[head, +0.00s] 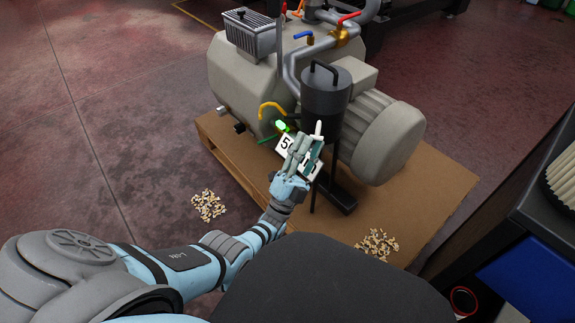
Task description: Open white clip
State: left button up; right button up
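My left arm reaches in from the lower left, and its gripper (304,148) is up at the black canister (326,92) on the pump. A small upright white piece (318,128) shows just beyond the fingers, against the canister's lower part. It may be the white clip, but it is too small to be sure. The fingers lie close around this spot and hide part of it. I cannot tell whether they touch the white piece or how far they are apart. My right gripper is not in view.
The grey pump (245,85) stands on a brown board (415,208). A number 5 tag (286,143) and a glowing green light (281,126) are left of my gripper. Small pale pieces lie in piles on the floor (208,205) and board (377,244). A dark bench is at right.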

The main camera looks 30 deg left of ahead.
pick_arm(q)
jog(key=s+a, duration=0.2)
jog(key=s, duration=0.9)
jog(key=shift+s+r, duration=0.1)
jog(key=shift+c, duration=0.4)
